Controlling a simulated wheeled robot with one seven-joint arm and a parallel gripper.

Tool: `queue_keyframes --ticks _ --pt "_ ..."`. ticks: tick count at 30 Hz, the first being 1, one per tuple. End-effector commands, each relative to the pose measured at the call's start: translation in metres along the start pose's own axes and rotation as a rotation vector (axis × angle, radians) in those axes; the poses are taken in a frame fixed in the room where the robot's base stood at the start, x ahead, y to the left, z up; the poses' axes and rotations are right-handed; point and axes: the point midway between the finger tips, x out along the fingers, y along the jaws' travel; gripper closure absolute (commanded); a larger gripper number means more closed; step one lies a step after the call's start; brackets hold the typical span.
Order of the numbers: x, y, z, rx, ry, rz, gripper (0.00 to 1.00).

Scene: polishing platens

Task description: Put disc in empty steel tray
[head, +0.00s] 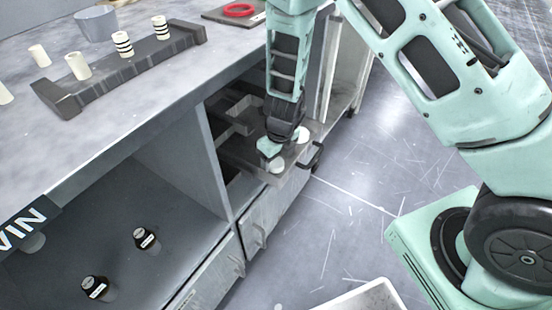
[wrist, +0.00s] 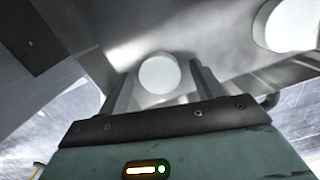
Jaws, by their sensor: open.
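Two white discs lie in the pulled-out grey drawer (head: 240,155) of the cabinet. The nearer disc (head: 277,165) shows just below my gripper (head: 275,152) in the head view; the other disc (head: 303,134) is farther back and to the right. In the wrist view one disc (wrist: 158,73) appears between the two spread fingers of my gripper (wrist: 160,86), and the other disc (wrist: 290,25) is at the upper right. The fingers are open; I cannot tell whether they touch the disc. I cannot make out an empty steel tray for certain.
The grey worktop (head: 150,90) holds a dark rack (head: 125,65), pale cylinders, a grey cup (head: 97,26) and a red ring (head: 239,10). Two dark bottles (head: 146,239) (head: 95,287) stand in the open cabinet. A white bin (head: 370,296) is at the bottom.

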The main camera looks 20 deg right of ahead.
Motion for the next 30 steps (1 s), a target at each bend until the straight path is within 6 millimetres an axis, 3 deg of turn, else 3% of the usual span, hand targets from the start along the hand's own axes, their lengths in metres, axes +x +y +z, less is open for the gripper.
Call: queue_keyframes --ticks 18,30 --pt "-0.11 0.0 0.001 -0.003 -0.002 -0.001 0.34" --pt "-0.121 0.0 0.0 0.0 0.0 0.0 0.34"
